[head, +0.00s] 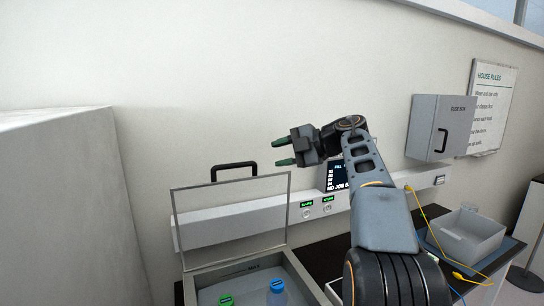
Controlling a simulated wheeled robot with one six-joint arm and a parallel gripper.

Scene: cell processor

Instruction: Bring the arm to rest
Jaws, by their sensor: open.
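My gripper (278,152) is at the end of my raised arm, in the middle of the head view. Its two green-tipped fingers point left and stand apart with nothing between them. It is in the air in front of the wall, above and to the right of the open lid (232,214). My arm bends from the lower right up to a joint and then left to the gripper. It hides part of the screen and the bench behind it.
The lid stands upright on an open box (203,281) holding a green-capped bottle (226,300) and a blue-capped bottle (277,291). A grey tray (468,236) and yellow cable (430,227) lie right. A wall box (441,126) hangs above. A pale block (62,200) stands left.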

